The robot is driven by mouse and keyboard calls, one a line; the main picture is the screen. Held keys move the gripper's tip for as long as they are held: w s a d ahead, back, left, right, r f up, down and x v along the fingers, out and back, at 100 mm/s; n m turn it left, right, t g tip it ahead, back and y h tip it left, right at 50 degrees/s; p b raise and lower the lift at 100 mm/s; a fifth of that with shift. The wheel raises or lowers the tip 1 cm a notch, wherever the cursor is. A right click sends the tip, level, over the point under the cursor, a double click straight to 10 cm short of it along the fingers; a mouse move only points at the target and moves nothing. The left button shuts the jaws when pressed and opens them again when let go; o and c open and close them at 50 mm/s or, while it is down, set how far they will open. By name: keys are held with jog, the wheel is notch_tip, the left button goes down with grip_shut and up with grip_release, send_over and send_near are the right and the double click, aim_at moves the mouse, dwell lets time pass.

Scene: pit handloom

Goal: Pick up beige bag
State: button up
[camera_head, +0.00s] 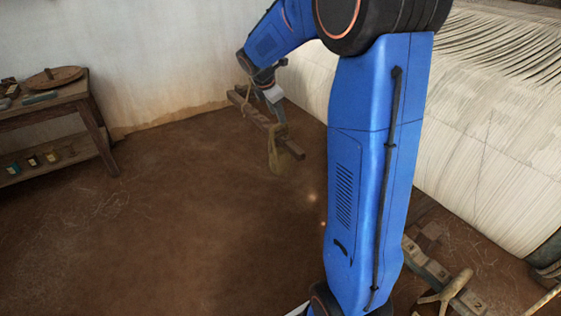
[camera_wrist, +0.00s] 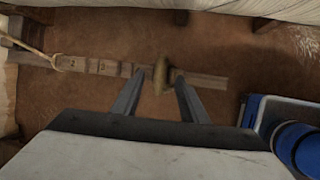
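The beige bag (camera_head: 279,158) is a small, limp, olive-beige sack with a narrow top. In the head view it hangs below my gripper (camera_head: 278,112), in front of a wooden beam. In the wrist view the bag (camera_wrist: 160,76) shows as a narrow upright strip between the two fingertips of my gripper (camera_wrist: 160,70).
A wooden table (camera_head: 45,108) with a round tray (camera_head: 53,76) stands at the left. White loom threads (camera_head: 490,130) fill the right side. The middle floor is clear.

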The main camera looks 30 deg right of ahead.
jog(key=shift+x, duration=2.9)
jog(key=shift+a, duration=0.2)
grip_shut()
